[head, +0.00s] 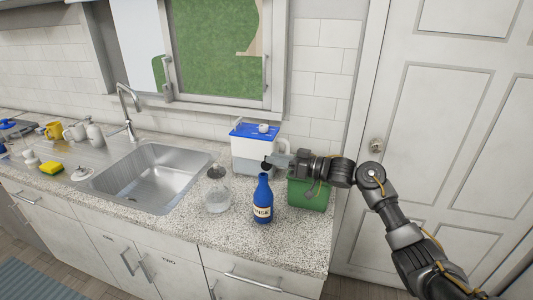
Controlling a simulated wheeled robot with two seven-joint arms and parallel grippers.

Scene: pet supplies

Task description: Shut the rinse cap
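The rinse bottle (263,202) is blue with a pale label and stands upright on the speckled counter, right of the sink. A small dark piece (267,166) shows at its top; it may be the rinse cap, but it is too small to tell how it sits. My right gripper (279,159) reaches in from the right, with its tip just above and right of the bottle's top. I cannot tell whether it touches the cap or how far its fingers are apart. My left gripper is not in view.
A clear bottle (217,192) stands left of the rinse bottle. A blue-lidded container (252,153) is behind it, and a green bin (308,196) is under my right wrist. The sink (158,178) is left. Counter in front of the bottle is clear.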

